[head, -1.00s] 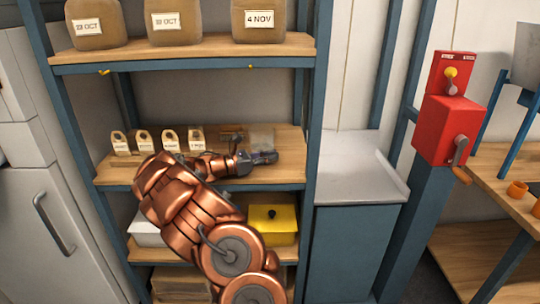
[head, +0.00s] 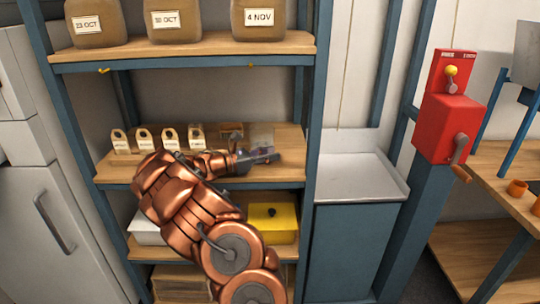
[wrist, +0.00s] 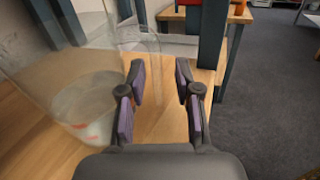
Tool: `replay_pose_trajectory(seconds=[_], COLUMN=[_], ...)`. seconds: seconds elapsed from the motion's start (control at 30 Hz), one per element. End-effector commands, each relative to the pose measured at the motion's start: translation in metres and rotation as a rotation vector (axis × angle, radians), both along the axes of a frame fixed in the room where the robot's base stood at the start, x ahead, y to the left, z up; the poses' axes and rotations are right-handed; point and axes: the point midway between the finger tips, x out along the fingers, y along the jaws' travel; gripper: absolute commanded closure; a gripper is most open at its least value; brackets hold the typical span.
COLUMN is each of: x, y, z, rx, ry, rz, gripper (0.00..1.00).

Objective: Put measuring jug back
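The measuring jug is a clear, see-through vessel. It is large in the left of the wrist view (wrist: 88,100) and faint in the head view (head: 261,136), where it stands on the middle wooden shelf near its right end. Small reddish marks show low on it. My gripper (head: 272,156) is over the front of that shelf, just in front of the jug. In the wrist view my gripper (wrist: 160,85) has its two fingers apart with wood showing between them. The jug is left of the fingers; whether its faint handle touches them I cannot tell.
Several tagged items (head: 144,139) stand left on the same shelf (head: 285,168). Labelled containers (head: 173,20) stand on the shelf above, a yellow box (head: 272,226) below. A blue shelf post (head: 315,110) is right of the jug. A red crank machine (head: 448,128) stands further right.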

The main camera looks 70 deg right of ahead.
Motion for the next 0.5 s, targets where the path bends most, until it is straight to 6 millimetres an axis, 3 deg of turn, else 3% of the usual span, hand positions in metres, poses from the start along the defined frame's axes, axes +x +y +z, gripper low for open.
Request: replay_pose_trajectory(seconds=[0.5], x=[0.062], y=[0.062], z=[-0.002], rx=[0.001], ry=[0.000], rz=[0.005], gripper=[0.67])
